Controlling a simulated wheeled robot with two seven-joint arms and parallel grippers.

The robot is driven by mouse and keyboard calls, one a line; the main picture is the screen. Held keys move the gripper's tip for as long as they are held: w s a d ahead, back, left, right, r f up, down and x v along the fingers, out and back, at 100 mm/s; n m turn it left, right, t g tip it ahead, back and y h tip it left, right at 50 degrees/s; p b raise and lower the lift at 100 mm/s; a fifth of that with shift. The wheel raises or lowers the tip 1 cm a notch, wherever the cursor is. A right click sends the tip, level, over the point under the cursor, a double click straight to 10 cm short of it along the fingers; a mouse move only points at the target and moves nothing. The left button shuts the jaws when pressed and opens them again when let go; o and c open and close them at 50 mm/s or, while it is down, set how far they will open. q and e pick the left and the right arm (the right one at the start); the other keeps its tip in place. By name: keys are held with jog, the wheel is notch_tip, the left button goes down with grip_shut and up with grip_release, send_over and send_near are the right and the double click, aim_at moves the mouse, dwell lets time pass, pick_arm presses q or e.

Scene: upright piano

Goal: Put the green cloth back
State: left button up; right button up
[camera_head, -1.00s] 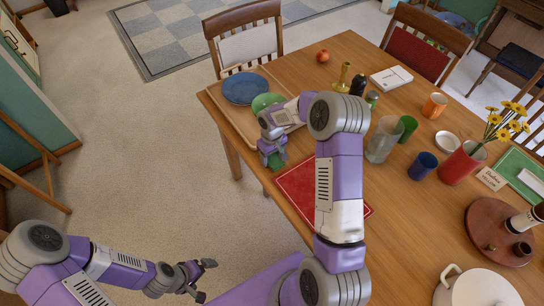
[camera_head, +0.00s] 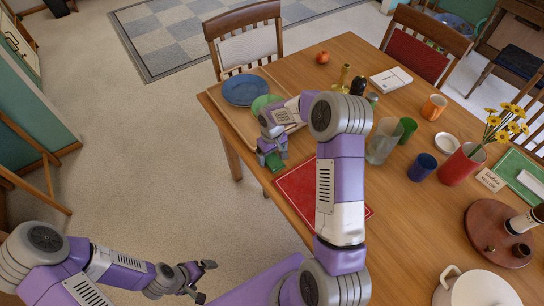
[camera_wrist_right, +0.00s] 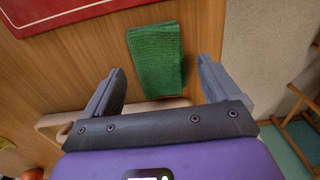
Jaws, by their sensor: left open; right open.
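The green cloth (camera_head: 276,163) is a small folded rectangle on the wooden table, near its left edge. It lies between the wooden tray and the red placemat, partly hidden by my right gripper (camera_head: 270,156) in the head view. In the right wrist view the cloth (camera_wrist_right: 155,55) shows between the two spread fingers of that gripper (camera_wrist_right: 161,73). The fingers are open and I see no hold on the cloth. My left gripper (camera_head: 204,281) is open and empty, low over the floor, away from the table.
The wooden tray (camera_head: 222,109) holds a blue plate (camera_head: 244,89) and a green dish (camera_head: 265,102). The red placemat (camera_head: 297,193) lies beside the cloth. A glass vase (camera_head: 382,141), cups and a red flower pot (camera_head: 458,166) stand to the right. A chair (camera_head: 245,35) stands behind the tray.

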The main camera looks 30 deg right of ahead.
aim_at(272, 158)
pick_arm(q)
notch_tip(272, 158, up, 2)
jog(key=shift+r+p, duration=0.1)
jog(key=shift+p, duration=0.85)
pick_arm(e)
notch_tip(272, 158, up, 11)
jog(key=shift+f, duration=0.2)
